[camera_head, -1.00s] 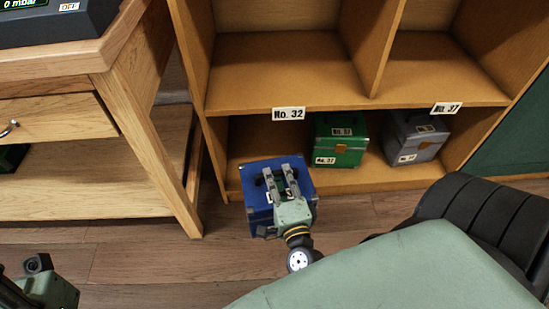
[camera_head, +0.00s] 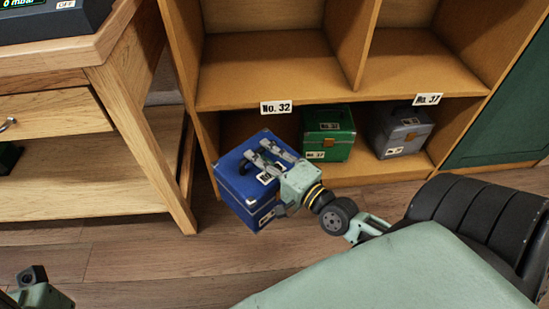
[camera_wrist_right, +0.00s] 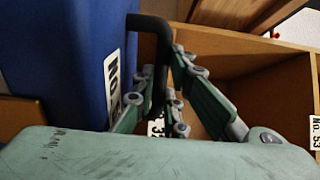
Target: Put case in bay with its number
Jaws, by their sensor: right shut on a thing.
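The blue case (camera_head: 238,187) has a dark handle and a white label. My right gripper (camera_head: 262,158) is shut on its handle. The case is turned at an angle, in front of the lower left part of the shelf unit. In the right wrist view the blue case (camera_wrist_right: 62,55) fills the left side, its handle (camera_wrist_right: 150,22) between the fingers; its label reads "No." with the number partly hidden. The No. 32 label (camera_head: 276,107) is on the shelf edge above the case, the No. 37 label (camera_head: 428,99) farther right. My left gripper's fingers are not seen.
A green case (camera_head: 328,133) and a grey case (camera_head: 400,130) stand on the lower shelf, right of the blue case. The wooden bench (camera_head: 160,150) is close on the left. The two upper bays look empty. A No. 53 label (camera_wrist_right: 314,132) shows in the right wrist view.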

